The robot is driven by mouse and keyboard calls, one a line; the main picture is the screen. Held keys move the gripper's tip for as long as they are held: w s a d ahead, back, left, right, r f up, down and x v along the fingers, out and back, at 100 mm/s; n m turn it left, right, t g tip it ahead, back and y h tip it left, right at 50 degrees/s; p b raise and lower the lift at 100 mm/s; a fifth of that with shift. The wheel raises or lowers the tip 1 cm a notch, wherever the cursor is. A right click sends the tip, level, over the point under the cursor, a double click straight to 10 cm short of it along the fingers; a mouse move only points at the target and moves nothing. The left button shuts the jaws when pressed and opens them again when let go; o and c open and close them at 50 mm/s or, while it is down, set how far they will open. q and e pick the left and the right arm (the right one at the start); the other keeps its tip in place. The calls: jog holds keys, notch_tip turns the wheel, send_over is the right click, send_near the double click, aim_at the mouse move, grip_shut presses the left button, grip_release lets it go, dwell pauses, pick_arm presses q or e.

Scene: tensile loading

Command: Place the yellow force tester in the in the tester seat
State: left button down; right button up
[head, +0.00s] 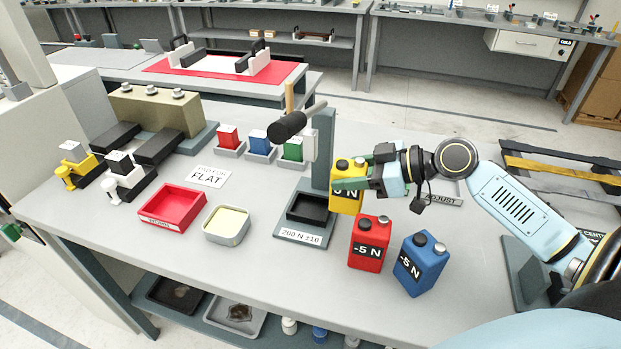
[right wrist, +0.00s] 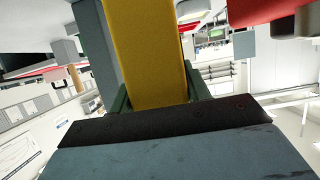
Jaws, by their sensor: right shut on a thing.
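The yellow force tester (head: 346,202) is a yellow block with dark knobs on top and a black "5 N" label partly covered by my gripper. My right gripper (head: 352,184) is shut on it from the right. In the right wrist view the yellow tester (right wrist: 147,50) stands between the green fingers (right wrist: 150,98). The tester seat (head: 308,208) appears to be the black open tray on the grey stand marked "200 N ±10". The tester is just right of this seat; whether its underside touches the table is unclear. My left gripper is not in view.
A red "-5 N" block (head: 369,243) and a blue "-5 N" block (head: 421,264) stand close in front of the tester. A grey post (head: 323,150) with a black cylinder (head: 297,121) rises behind the seat. A red tray (head: 173,207) and a cream tray (head: 227,225) lie left.

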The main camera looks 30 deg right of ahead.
aim_at(367, 170)
jog(key=shift+p+x, duration=0.45)
jog(key=shift+x, duration=3.85)
jog(key=shift+f, duration=0.15)
jog(key=o, duration=1.2)
jog(key=shift+c, duration=0.2)
jog(key=v, duration=1.2)
jog(key=shift+b, duration=0.4)
